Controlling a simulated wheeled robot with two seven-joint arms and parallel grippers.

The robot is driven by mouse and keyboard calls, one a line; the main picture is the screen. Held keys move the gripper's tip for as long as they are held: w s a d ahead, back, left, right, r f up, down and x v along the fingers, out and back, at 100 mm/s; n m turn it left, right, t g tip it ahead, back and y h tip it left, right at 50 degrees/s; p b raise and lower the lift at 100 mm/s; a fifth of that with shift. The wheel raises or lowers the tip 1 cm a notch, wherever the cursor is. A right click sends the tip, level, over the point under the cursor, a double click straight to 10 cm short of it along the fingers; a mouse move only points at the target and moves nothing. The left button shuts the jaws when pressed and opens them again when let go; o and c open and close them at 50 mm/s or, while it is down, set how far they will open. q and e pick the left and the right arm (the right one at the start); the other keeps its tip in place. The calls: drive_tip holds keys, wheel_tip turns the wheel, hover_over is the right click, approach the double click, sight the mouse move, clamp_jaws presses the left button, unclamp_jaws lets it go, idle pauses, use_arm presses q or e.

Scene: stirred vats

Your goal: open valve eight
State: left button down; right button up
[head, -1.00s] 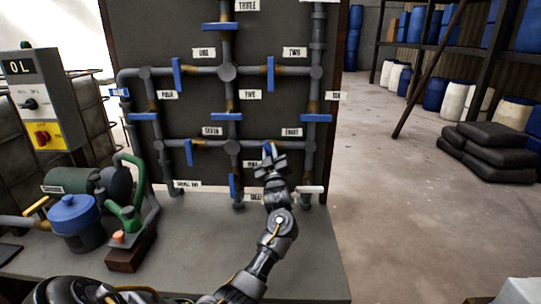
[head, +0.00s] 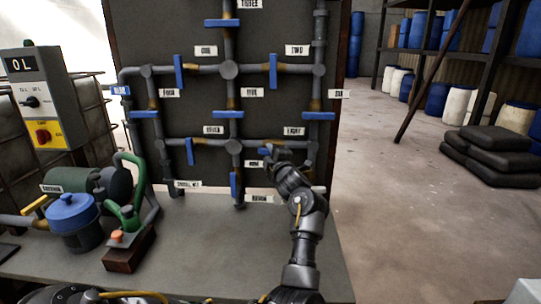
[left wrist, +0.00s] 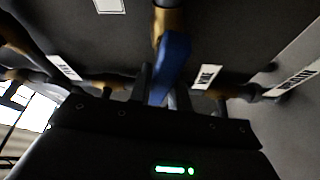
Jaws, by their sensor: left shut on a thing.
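Valve eight's blue handle (head: 264,151) is on the lower right horizontal pipe of the dark panel, just below and left of the label EIGHT (head: 294,131). My left gripper (head: 271,154) is at this handle, and the gripper hides part of it and of the pipe. In the left wrist view the blue handle (left wrist: 173,58) runs from a brass fitting (left wrist: 168,18) down between the fingers of my left gripper (left wrist: 161,90), which is shut on it. The handle's exact angle to the pipe is hard to tell. My right gripper is not in view.
Other blue valve handles are close by, such as the lower middle one (head: 236,186) and the right one (head: 318,116). A grey bench (head: 190,245) carries a blue-lidded pot (head: 73,212) and a green clamp-like fixture (head: 128,205). Open floor lies to the right.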

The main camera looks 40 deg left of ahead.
use_arm(q)
drive_tip(key=shift+f+n+g+h+b, duration=0.15)
drive_tip(key=shift+n+g+h+b, duration=0.2)
drive_tip(key=shift+n, duration=0.85)
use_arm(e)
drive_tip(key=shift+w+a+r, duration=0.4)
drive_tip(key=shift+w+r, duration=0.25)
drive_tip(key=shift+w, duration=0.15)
use_arm(q)
drive_tip(key=c, duration=1.3)
unclamp_jaws()
